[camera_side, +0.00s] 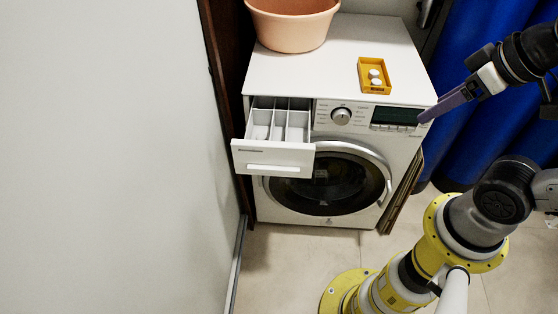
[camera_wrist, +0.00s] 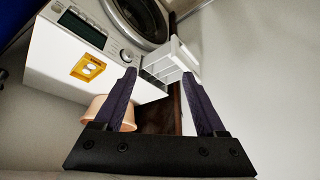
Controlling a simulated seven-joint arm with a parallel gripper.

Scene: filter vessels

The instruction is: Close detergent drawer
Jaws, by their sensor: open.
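The white detergent drawer (camera_side: 273,158) is pulled out at the upper left of the washing machine's (camera_side: 345,60) front, and its divided compartments are exposed. It also shows in the wrist view (camera_wrist: 184,55), beyond my fingertips. My gripper (camera_side: 424,119) is at the right of the machine, near the top right corner of its front and well apart from the drawer. In the wrist view my two dark purple fingers (camera_wrist: 160,72) are spread with nothing between them.
A peach basin (camera_side: 293,28) and a yellow box with white tablets (camera_side: 373,76) stand on the machine top. The round door (camera_side: 330,180) is shut below the drawer. A wall is at the left. A blue curtain (camera_side: 488,60) hangs at the right. The space before the drawer is clear.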

